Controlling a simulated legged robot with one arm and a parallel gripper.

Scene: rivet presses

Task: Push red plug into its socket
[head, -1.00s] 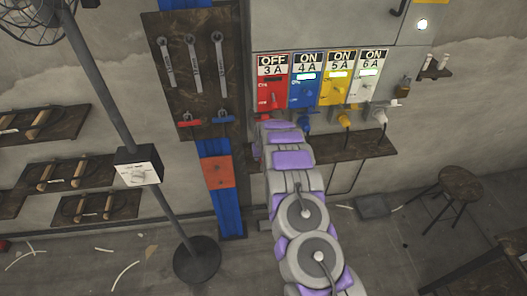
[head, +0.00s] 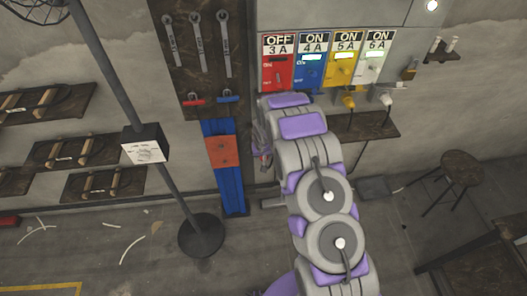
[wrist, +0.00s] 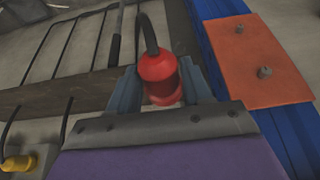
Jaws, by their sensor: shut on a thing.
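The red plug (wrist: 157,68) with its dark cord is between the fingers of my gripper (wrist: 161,88) in the wrist view. The gripper is shut on it, and the plug is apart from any socket in that view. In the head view the red panel (head: 276,75), marked OFF 3 A, is at the left end of the row of panels. Its lower part and its socket are hidden behind my arm. My gripper is mostly hidden by the arm in the head view, low and left of the arm's upper end.
Blue (head: 311,72), yellow (head: 343,68) and white (head: 376,70) panels marked ON stand to the right. A yellow plug (head: 348,101) and a white plug (head: 386,98) hang below. A brown shelf (head: 375,126) juts out under them. An orange plate (head: 221,151) sits on a blue post.

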